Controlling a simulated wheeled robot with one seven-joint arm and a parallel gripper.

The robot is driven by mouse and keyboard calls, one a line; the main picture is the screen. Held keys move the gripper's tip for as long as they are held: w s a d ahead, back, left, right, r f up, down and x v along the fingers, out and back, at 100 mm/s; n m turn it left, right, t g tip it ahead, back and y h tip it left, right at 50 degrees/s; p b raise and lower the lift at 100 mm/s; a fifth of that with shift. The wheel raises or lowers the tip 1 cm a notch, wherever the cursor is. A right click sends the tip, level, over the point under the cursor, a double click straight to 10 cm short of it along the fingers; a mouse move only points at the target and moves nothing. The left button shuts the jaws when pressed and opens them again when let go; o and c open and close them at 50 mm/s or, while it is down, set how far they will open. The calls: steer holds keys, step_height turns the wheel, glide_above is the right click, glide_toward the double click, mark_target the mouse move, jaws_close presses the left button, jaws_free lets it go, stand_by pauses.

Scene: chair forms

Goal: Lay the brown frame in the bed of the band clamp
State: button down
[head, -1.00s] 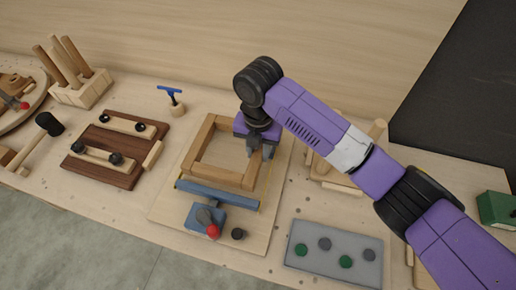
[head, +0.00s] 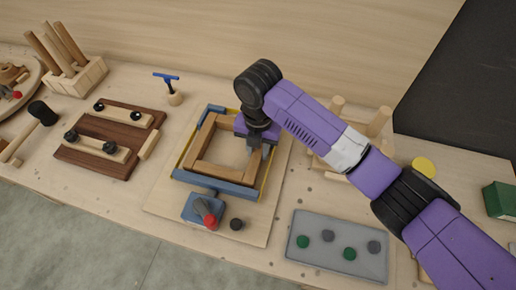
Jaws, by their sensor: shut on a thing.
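The brown frame (head: 218,173) is a wooden rectangle in the middle of the head view. It lies within the band clamp (head: 214,186), inside its blue bars and yellow band, and looks level. Whether its underside touches the bed is hard to tell. My gripper (head: 262,152) points down and is shut on the frame's right side bar. The arm and wrist hide the frame's upper right corner and part of the clamp behind it. The clamp's blue block with a red-knobbed lever (head: 209,221) is at the front.
A grey tray (head: 325,259) with green and grey knobs lies to the right front. A dark brown board (head: 95,155) with two light bars lies left. A pegged wooden block (head: 80,80) stands back left. A wooden pegged stand (head: 378,122) is partly behind my arm.

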steer(key=c, duration=1.1)
jaws_free()
steer(key=shift+o, duration=0.2)
steer(key=shift+r+p, duration=2.2)
steer(key=shift+r, duration=0.6)
steer(key=shift+r+p, duration=0.35)
steer(key=shift+r, duration=1.9)
